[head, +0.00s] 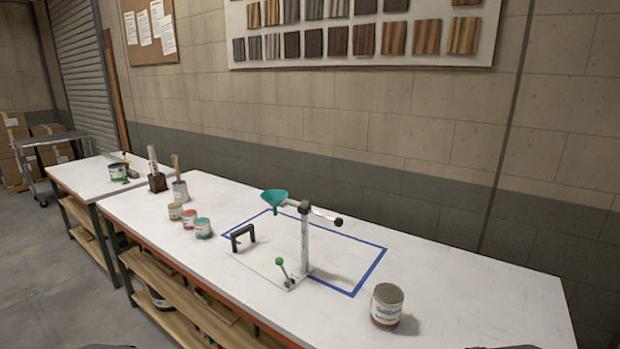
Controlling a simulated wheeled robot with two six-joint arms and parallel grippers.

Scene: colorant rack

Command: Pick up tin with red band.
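Three small tins stand in a slanting row on the left part of the white workbench (460,290). The middle one is the tin with the red band (189,219). The tin with an orange band (175,211) stands just behind it to the left, and the tin with a teal band (203,228) just in front to the right. All three look upright. Neither gripper shows; only dark slivers, perhaps of my arms, appear at the bottom edge.
A blue taped rectangle holds a stand with a teal funnel (274,198), a green-knobbed lever (280,263) and a black handle (243,236). A larger labelled can (387,306) stands front right. Brush holders (180,190) stand behind the tins. The bench's right end is clear.

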